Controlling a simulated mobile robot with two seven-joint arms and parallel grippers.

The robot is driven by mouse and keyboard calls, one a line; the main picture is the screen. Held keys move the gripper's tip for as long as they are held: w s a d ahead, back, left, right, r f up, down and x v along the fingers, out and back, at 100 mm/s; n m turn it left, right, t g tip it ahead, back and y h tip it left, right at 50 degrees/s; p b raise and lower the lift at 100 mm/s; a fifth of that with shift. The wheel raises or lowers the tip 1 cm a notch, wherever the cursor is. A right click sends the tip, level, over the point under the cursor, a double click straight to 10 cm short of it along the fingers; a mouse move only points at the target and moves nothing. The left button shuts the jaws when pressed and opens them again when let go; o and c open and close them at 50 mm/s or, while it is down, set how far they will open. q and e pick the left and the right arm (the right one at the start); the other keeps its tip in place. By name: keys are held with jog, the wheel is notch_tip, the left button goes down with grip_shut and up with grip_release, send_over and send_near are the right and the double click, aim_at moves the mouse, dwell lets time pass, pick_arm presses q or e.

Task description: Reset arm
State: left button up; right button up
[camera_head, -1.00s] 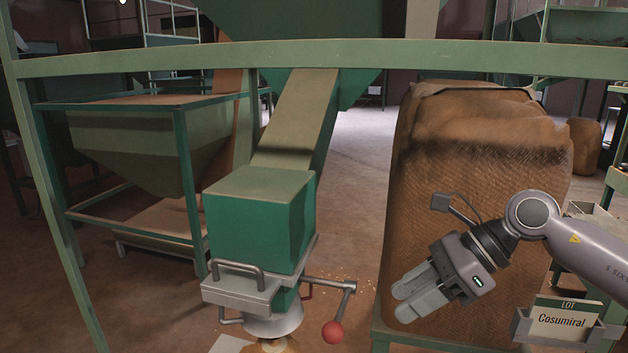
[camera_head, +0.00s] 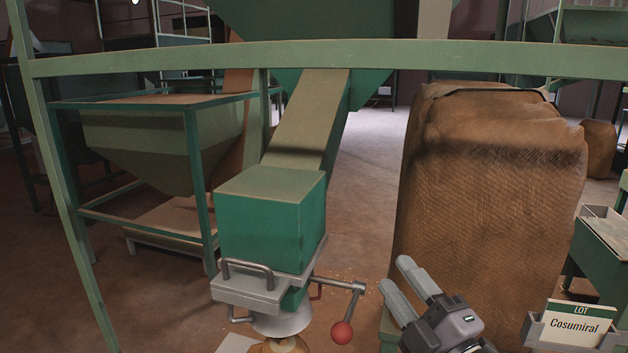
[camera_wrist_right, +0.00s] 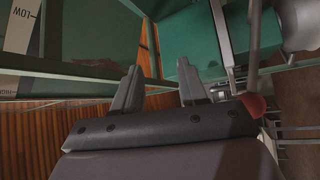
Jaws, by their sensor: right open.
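My right gripper (camera_head: 399,281) is at the lower right of the head view, in front of the big brown sack's lower left part. Its two grey fingers are apart with nothing between them, and they point up and to the left. In the right wrist view the two fingers (camera_wrist_right: 158,90) also stand apart and empty. The red ball knob (camera_head: 342,332) of the hopper's lever is to the left of the gripper, apart from it in the head view. My left gripper is not in view.
The green hopper outlet (camera_head: 262,230) with its grey handle stands left of centre. A large brown sack (camera_head: 490,200) stands at the right. A green rail (camera_head: 330,57) crosses the top. A "LOT Cosumiral" card (camera_head: 575,323) sits at the lower right. Another hopper (camera_head: 160,145) stands at left.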

jog(key=s+d+f+m+g+h, duration=0.4)
jog(key=f+m, duration=0.2)
jog(key=f, duration=0.2)
jog(key=s+d+f+m+g+h, duration=0.3)
jog(key=s+d+f+m+h, duration=0.15)
jog(key=f+m, duration=0.35)
jog(key=s+d+f+m+g, duration=0.1)
jog(key=s+f+m+g, duration=0.1)
jog(key=s+f+g, duration=0.45)
jog(key=s+d+f+m+g, duration=0.15)
jog(key=s+f, duration=0.25)
jog(key=s, duration=0.6)
jog(key=w+a+f+t+y+p, duration=0.2)
jog(key=w+a+f+t+p, duration=0.1)
jog(key=w+f+t+p, duration=0.1)
jog(key=shift+w+f+t+p, duration=0.25)
jog(key=shift+w+t+p, duration=0.15)
jog(key=shift+w+t, duration=0.5)
jog(key=shift+s+n, duration=0.1)
jog(key=shift+n, duration=0.15)
